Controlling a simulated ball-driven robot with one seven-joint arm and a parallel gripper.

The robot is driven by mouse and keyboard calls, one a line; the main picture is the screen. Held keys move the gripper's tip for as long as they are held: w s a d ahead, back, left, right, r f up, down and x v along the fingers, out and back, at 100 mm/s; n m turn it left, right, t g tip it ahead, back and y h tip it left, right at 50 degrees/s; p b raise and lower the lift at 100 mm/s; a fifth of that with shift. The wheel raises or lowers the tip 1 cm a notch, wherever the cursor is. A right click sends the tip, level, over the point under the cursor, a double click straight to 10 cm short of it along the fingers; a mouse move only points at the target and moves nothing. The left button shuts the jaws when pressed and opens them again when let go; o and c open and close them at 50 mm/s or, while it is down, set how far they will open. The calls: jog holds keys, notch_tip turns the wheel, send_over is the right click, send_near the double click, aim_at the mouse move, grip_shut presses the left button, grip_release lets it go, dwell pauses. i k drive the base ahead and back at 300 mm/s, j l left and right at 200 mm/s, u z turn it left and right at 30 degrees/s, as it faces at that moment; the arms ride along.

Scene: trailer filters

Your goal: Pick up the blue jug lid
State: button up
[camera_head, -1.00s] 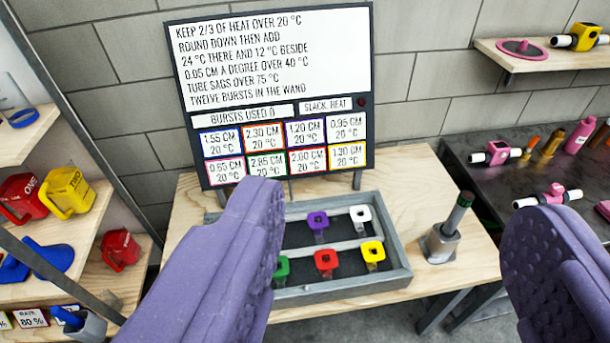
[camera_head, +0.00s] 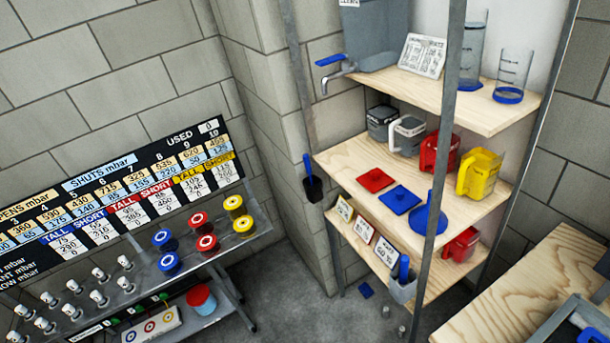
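A flat square blue lid (camera_head: 400,199) with a small raised knob lies on the middle wooden shelf, near its front edge. A similar red lid (camera_head: 375,180) lies just behind and left of it. A blue funnel-like piece (camera_head: 429,222) stands to its right, partly behind a metal shelf post. A small flat blue piece (camera_head: 367,290) lies on the floor below the shelves; I cannot tell what it is. My gripper is outside the view.
Red (camera_head: 440,153) and yellow (camera_head: 480,174) jugs stand behind the lids, with grey and white jugs further left. Upright metal posts (camera_head: 446,130) cross the shelf front. A cart with red, blue and yellow caps (camera_head: 204,242) is at left, a wooden table (camera_head: 520,290) at lower right.

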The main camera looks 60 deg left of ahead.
aim_at(399, 200)
jog(key=u, duration=0.9)
jog(key=j, duration=0.35)
jog(key=i+j, duration=0.25)
jog(key=j, duration=0.15)
jog(key=i+j+z, duration=0.1)
jog(key=i+j, duration=0.15)
jog(key=j, duration=0.15)
jog(key=i+j, duration=0.25)
jog(key=j, duration=0.15)
jog(key=i+z, duration=0.1)
jog(key=i, duration=1.05)
